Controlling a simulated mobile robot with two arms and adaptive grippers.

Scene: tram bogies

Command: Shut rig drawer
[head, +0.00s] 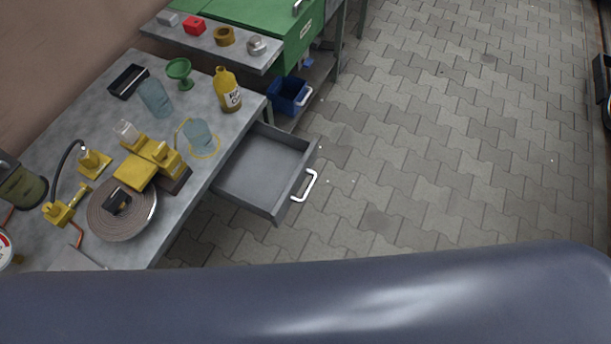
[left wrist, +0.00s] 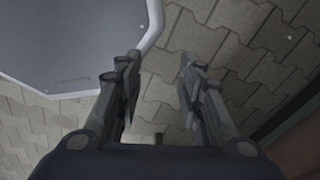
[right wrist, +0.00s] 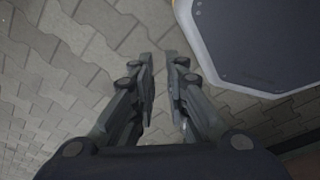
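The rig drawer (head: 262,168) is a grey, empty drawer pulled out from under the front edge of the grey workbench (head: 105,95) in the head view. Its white bar handle (head: 305,186) is on the front panel, facing right over the floor. Neither gripper shows in the head view. In the left wrist view my left gripper (left wrist: 158,62) is open and empty above the paving. In the right wrist view my right gripper (right wrist: 160,60) has its fingers a little apart, with nothing between them, above the paving. Both are away from the drawer.
A green cabinet (head: 250,22) and a blue bin (head: 288,95) stand beyond. The paved floor (head: 430,150) right of the drawer is clear.

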